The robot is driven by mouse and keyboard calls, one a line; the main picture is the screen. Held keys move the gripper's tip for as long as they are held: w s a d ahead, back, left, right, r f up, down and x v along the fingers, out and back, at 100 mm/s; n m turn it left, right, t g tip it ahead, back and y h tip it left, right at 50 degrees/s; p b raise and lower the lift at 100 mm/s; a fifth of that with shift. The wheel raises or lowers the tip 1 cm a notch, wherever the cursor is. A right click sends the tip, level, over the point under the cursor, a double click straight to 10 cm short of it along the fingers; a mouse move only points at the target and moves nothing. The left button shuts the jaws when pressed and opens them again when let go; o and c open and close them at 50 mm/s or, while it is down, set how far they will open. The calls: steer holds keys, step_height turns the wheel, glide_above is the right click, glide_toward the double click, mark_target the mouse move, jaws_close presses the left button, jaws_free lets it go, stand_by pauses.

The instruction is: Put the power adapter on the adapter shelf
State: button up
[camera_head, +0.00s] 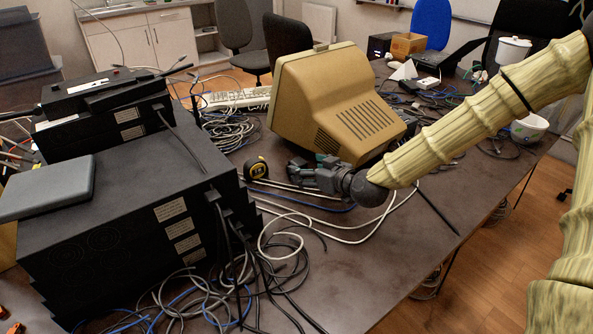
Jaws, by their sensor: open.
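My gripper (303,169) is open. It points left, low over the table in front of the beige monitor (325,100), just right of a yellow and black tape measure (256,167). Nothing clear shows between its fingers. I cannot pick out the power adapter for sure; small dark pieces lie by the cables near the monitor, and the arm hides part of that area. No shelf is plainly marked as the adapter shelf. A stack of black equipment (110,215) stands at the left, with a grey flat box (45,188) on its top and smaller black devices (105,95) behind.
Loose cables (290,245) spread over the dark table (340,285), in front of the gripper and beside the stack. A white keyboard (240,100) lies behind. A white bowl (529,128) stands at the right edge. The front middle of the table is fairly clear.

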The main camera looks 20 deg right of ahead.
mark_target(299, 164)
steer(key=shift+x, duration=3.15)
steer(key=shift+r, duration=0.1)
steer(key=c, duration=1.3)
steer(key=shift+r, duration=0.1)
